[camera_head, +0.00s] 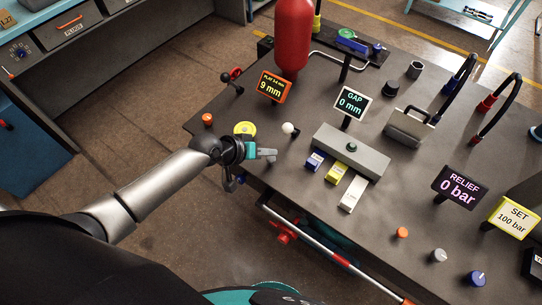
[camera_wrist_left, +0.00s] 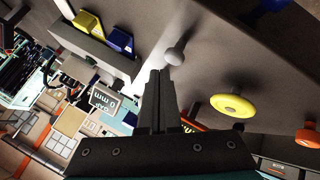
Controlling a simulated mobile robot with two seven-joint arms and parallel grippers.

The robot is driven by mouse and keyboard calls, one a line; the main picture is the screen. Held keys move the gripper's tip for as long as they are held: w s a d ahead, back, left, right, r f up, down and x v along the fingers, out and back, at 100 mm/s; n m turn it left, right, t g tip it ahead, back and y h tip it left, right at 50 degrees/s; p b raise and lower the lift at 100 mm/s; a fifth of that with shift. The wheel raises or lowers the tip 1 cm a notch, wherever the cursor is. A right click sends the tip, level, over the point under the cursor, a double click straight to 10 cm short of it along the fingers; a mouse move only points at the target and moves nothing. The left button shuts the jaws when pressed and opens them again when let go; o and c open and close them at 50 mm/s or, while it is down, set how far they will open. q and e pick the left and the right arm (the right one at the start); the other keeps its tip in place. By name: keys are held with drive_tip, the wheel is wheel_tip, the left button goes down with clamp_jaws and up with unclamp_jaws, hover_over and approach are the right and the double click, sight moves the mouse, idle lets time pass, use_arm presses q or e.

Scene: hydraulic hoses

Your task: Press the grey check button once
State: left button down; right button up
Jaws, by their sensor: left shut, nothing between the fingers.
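A pale grey, round-topped button (camera_head: 288,128) stands on the dark bench between the yellow round button (camera_head: 245,128) and the grey block with coloured keys. It also shows in the left wrist view (camera_wrist_left: 174,54), just beyond the fingertips. My left gripper (camera_head: 274,154) is shut and empty, over the bench's near edge, in front of the grey button and slightly left of it. In the left wrist view its closed fingers (camera_wrist_left: 160,75) point towards the button; a small gap seems to separate them, but contact is hard to judge. My right gripper is not in view.
The grey block (camera_head: 350,148) with blue, yellow and white keys is right of the gripper. An orange button (camera_head: 207,118) is at left. The GAP sign (camera_head: 352,103) and orange-framed sign (camera_head: 273,87) stand behind. Further right are an orange button, a grey knob (camera_head: 439,255) and a blue knob.

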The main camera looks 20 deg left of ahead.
sight(268, 160)
use_arm(q)
drive_tip(key=shift+f, duration=0.1)
drive_tip(key=shift+f+b, duration=0.3)
drive_tip(key=shift+f, duration=0.05)
drive_tip(key=shift+f+b, duration=0.45)
drive_tip(key=shift+f, duration=0.15)
idle(0.8)
idle(0.3)
drive_tip(key=shift+r+p, duration=1)
drive_tip(key=shift+p, duration=0.1)
wheel_tip(268, 160, up, 5)
drive_tip(key=p, duration=0.5)
drive_tip(key=shift+r, duration=0.1)
